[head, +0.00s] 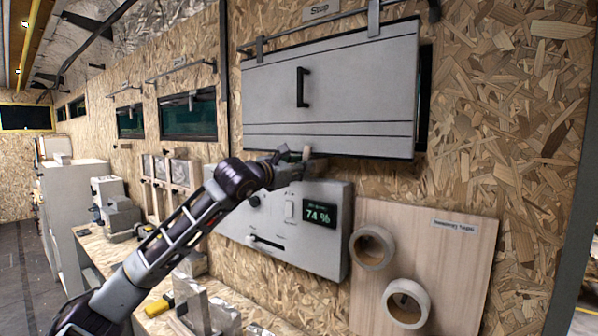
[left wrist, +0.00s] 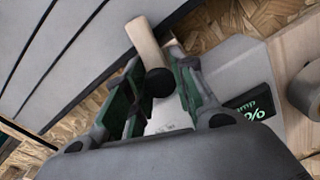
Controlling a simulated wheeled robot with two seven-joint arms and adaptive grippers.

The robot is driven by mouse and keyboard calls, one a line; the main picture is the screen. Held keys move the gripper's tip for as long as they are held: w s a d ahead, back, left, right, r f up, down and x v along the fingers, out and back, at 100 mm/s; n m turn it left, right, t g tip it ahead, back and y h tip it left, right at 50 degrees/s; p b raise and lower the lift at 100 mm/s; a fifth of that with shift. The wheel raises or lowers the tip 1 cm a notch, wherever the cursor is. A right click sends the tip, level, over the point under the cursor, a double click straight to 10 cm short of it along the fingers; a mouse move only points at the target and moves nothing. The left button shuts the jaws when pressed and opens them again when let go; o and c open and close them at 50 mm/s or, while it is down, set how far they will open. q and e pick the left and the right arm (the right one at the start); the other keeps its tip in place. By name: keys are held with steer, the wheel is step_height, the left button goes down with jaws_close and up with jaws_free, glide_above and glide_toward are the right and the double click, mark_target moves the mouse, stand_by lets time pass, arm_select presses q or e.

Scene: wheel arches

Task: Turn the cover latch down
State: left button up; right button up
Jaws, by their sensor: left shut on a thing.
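The large grey cover (head: 345,90) with a black handle hangs on the chipboard wall in the head view. My left gripper (head: 304,161) is at its lower edge, above the grey control box. In the left wrist view, my left gripper (left wrist: 160,90) is shut on the pale latch (left wrist: 146,42). The latch sticks out beyond the fingers, beside the cover's edge, with a round black part at its near end between the green-padded fingers. In the head view the latch (head: 306,152) is a small pale piece, mostly hidden by the gripper. My right gripper is not in view.
The grey control box (head: 225,229) with a lit display (head: 319,213), a knob and a slider is just below the gripper. A wooden board (head: 455,245) with two pale rings (head: 407,303) stands at the right. A workbench with grey blocks runs along the left.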

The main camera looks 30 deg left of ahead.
arm_select(q)
steer(key=shift+m+b, duration=0.55)
steer(key=shift+m, duration=0.65)
steer(key=shift+m+b, duration=0.35)
steer(key=shift+m, duration=1.55)
steer(key=m, duration=0.4)
steer(key=shift+b, duration=0.35)
steer(key=m, duration=0.4)
steer(key=shift+m, duration=0.4)
steer(key=shift+f+m, duration=0.1)
steer(key=shift+m, duration=0.2)
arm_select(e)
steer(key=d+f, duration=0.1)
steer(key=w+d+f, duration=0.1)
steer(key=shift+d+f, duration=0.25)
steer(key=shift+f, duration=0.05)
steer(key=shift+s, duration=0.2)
arm_select(q)
steer(key=o, duration=1)
steer(key=shift+o, duration=0.4)
